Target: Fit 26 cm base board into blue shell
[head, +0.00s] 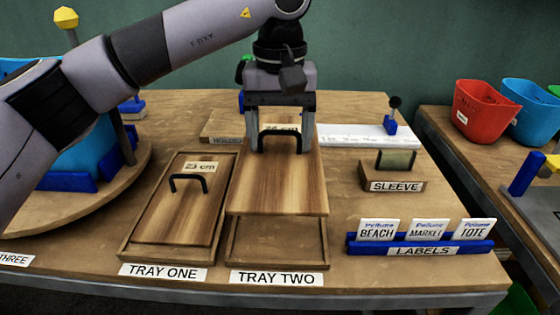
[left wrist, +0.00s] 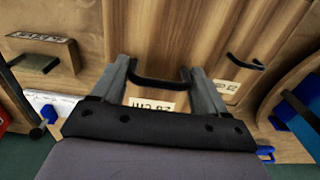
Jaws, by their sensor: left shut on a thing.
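The 26 cm base board (head: 275,190) is a striped wooden board with a black handle, above the tray marked TRAY TWO (head: 276,262). My left gripper (head: 280,148) is shut on its handle; the board and handle also show in the left wrist view (left wrist: 205,35). The board appears raised and set back from the tray's front, where the bare tray floor shows. Its label is partly covered by the gripper. The blue shell (head: 80,160) stands on the round wooden turntable at the left, partly hidden behind my left arm. My right gripper is not in view.
The 23 cm board (head: 180,205) lies in TRAY ONE. A blue label rack (head: 420,245), the SLEEVE block (head: 391,178) and a white ruler strip (head: 350,134) are on the right. Red (head: 480,108) and blue bins stand on another table. Bare table lies around the SLEEVE block.

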